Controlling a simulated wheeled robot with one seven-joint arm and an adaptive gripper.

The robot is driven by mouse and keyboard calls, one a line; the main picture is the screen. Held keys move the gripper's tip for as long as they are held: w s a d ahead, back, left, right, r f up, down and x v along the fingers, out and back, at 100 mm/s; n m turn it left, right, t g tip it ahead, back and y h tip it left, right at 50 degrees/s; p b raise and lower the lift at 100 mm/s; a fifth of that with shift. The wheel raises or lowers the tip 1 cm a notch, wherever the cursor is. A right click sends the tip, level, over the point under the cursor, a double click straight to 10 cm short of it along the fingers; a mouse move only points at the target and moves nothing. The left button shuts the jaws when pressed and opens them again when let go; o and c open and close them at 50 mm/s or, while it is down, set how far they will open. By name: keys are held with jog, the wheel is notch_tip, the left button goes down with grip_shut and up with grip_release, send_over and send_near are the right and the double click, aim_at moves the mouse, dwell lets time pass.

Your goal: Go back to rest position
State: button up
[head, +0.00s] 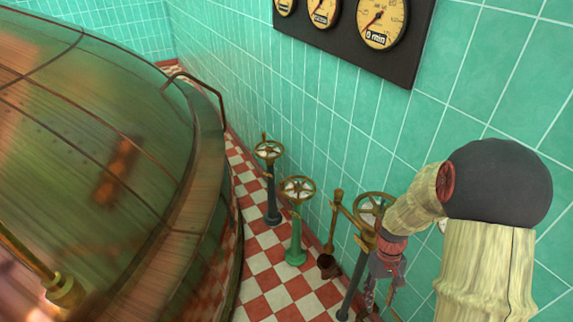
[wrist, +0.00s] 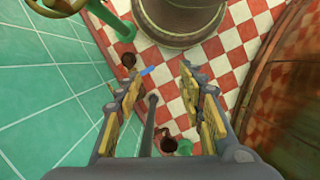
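My gripper (wrist: 163,76) is open in the wrist view, its two yellow-padded fingers spread apart over the red-and-white checkered floor. Nothing is clamped between the pads; a thin dark post (wrist: 149,125) shows in the gap, and its distance from the fingers is unclear. In the head view my gripper hangs low at the right, beside the nearest valve wheel (head: 373,208), with its fingertips hard to make out. My arm is bent, with a pale wooden-looking forearm and a dark round joint.
A large copper kettle (head: 110,130) fills the left. A green valve stand (head: 295,245) and a dark one (head: 271,200) line the tiled wall (head: 235,70). Gauges (head: 380,22) hang above on a dark panel. A strip of checkered floor (head: 262,283) is clear between kettle and valves.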

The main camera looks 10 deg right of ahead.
jog(key=s+a+r+t, duration=0.2)
jog(key=a+r+t, duration=0.1)
jog(key=r, duration=0.7)
jog(key=s+a+r+t, duration=0.2)
jog(key=a+r, duration=0.4)
jog(key=r, duration=0.5)
jog(key=s+a+r+t, duration=0.2)
jog(key=a+r, duration=0.3)
jog(key=r, duration=0.6)
jog(key=shift+r+n+t, duration=0.15)
jog(key=shift+n+t, duration=0.15)
jog(key=shift+t, duration=0.6)
jog(key=shift+w+a, duration=0.1)
